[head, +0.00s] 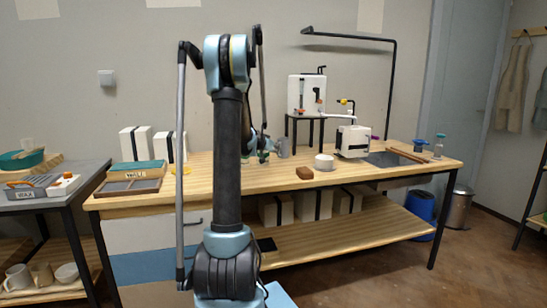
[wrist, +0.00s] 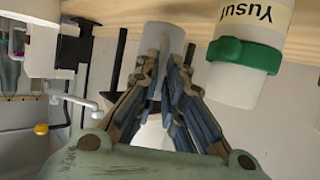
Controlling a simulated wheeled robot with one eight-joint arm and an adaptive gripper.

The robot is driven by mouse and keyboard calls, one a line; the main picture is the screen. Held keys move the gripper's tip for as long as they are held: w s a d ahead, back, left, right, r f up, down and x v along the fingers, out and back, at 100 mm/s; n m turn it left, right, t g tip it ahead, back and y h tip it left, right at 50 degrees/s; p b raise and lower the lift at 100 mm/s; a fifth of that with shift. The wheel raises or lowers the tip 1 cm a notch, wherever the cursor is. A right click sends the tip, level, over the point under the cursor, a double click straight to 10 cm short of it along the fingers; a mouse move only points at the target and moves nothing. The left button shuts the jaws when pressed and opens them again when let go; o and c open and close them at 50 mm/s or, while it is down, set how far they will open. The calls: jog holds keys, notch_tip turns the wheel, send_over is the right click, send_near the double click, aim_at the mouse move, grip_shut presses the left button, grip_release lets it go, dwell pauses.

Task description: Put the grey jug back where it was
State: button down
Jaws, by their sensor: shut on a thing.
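The grey jug (head: 283,148) is at the back middle of the wooden bench, just right of my gripper (head: 266,151) in the head view. In the wrist view the jug (wrist: 164,36) is a plain grey cylinder between my fingertips. My gripper (wrist: 165,72) is shut on it, and the fingers hide part of it. I cannot tell whether its base touches the bench top.
A white container with a green band, labelled Yusuf (wrist: 245,55), is close beside the fingers. On the bench (head: 240,181) are a brown block (head: 304,173), a white bowl (head: 324,162) and a white tapped container (head: 354,142). A black stand (head: 304,124) is behind.

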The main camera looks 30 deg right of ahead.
jog(key=shift+f, duration=1.55)
jog(key=c, duration=2)
grip_release()
jog(key=shift+o, duration=0.2)
jog(key=shift+r, duration=0.1)
jog(key=v, duration=1.2)
jog(key=s+a+f+n+g+y, duration=0.1)
jog(key=s+a+f+n+y, duration=0.15)
jog(key=s+a, duration=0.65)
jog(key=s+a+f+n+g+y, duration=0.1)
jog(key=s+a+f+n+y, duration=0.15)
jog(key=s+a, duration=0.6)
jog(key=s+a+f+n+g+y, duration=0.1)
jog(key=s+a+f+n+y, duration=0.2)
jog(key=s+a, duration=0.7)
jog(key=s+a+f+n+g+y, duration=0.1)
jog(key=s+a+f+n+y, duration=0.2)
jog(key=s+a+f, duration=0.4)
jog(key=s+a+n, duration=0.1)
jog(key=s+a, duration=0.3)
jog(key=shift+a+f+g+y, duration=0.2)
jog(key=shift+f+g+y, duration=0.1)
jog(key=shift+f+y, duration=0.1)
